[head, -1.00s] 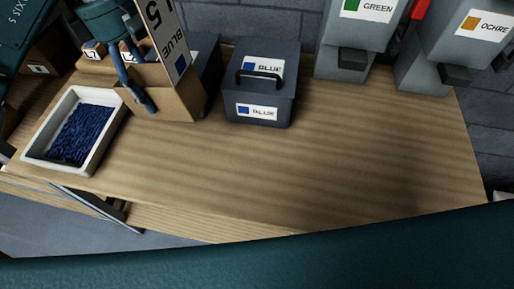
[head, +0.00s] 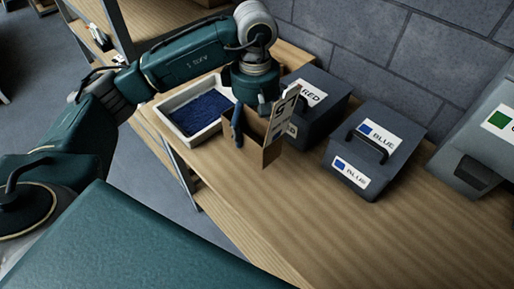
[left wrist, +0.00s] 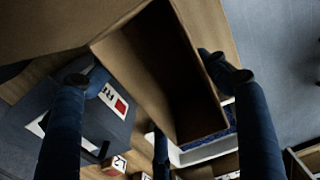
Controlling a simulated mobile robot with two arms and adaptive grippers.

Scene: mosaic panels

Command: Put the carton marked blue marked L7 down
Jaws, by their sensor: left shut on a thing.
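My left gripper (head: 257,108) is shut on an open brown carton (head: 243,150), with fingers on both sides of it. A pale marked face stands up on the carton's right; its lettering is partly covered and hard to read. The carton is at or just above the wooden table (head: 300,215); I cannot tell if it touches. In the left wrist view the carton (left wrist: 112,48) is between the fingers, and its dark inside looks empty. My right gripper is not in view.
A white tray of blue pieces (head: 168,104) lies just left of the carton. A dark box marked RED (head: 322,88) is close behind it, and a dark BLUE box (head: 373,152) stands to the right. A grey GREEN dispenser (head: 480,150) is farther right. The table's front is clear.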

